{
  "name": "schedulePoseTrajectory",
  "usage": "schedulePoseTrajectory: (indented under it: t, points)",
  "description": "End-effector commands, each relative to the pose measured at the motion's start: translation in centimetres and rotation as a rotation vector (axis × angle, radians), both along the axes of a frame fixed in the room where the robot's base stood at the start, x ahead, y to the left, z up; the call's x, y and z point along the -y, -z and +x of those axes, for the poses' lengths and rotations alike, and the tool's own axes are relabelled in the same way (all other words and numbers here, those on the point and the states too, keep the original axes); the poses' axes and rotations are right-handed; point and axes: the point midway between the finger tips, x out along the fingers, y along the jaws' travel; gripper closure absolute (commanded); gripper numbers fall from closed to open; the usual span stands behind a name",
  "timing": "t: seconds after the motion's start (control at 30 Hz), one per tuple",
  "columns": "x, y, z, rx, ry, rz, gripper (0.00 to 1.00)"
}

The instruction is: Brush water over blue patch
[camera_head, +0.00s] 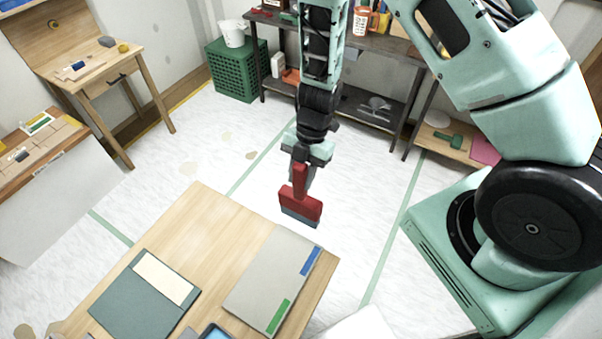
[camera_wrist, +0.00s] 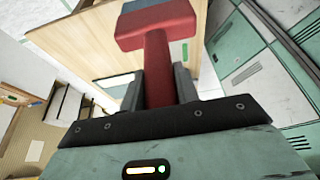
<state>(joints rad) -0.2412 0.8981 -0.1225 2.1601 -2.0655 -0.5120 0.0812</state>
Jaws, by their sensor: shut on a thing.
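My gripper (camera_head: 303,163) is shut on the handle of a red brush (camera_head: 300,202) with a grey-blue edge at its lower end. The brush hangs head down above the far right part of the wooden table. In the wrist view the red brush (camera_wrist: 155,40) sits between the two dark fingers. A grey board (camera_head: 268,280) lies on the table, with a blue patch (camera_head: 311,260) at its upper right and a green patch (camera_head: 279,317) at its lower right. The brush is apart from the board. A tray with blue contents (camera_head: 214,333) is cut off at the bottom edge.
A dark green board with a cream sheet (camera_head: 165,278) lies on the left of the wooden table (camera_head: 205,215). The table's far part is bare. A green crate (camera_head: 238,72), a dark shelf (camera_head: 375,108) and a small wooden desk (camera_head: 90,65) stand farther back.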

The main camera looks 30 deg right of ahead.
Motion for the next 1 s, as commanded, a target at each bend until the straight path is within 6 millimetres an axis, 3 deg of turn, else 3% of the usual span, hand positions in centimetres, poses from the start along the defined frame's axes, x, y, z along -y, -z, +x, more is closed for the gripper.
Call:
schedulePoseTrajectory:
  t: [0.1, 0.6, 1.0]
  points:
    - [0.0, -0.4, 0.0, -0.002, 0.001, -0.001, 0.98]
    - [0.0, 5.5, 0.0, -0.001, 0.001, -0.001, 0.98]
    - [0.0, 6.4, 0.1, 0.000, 0.001, -0.001, 0.98]
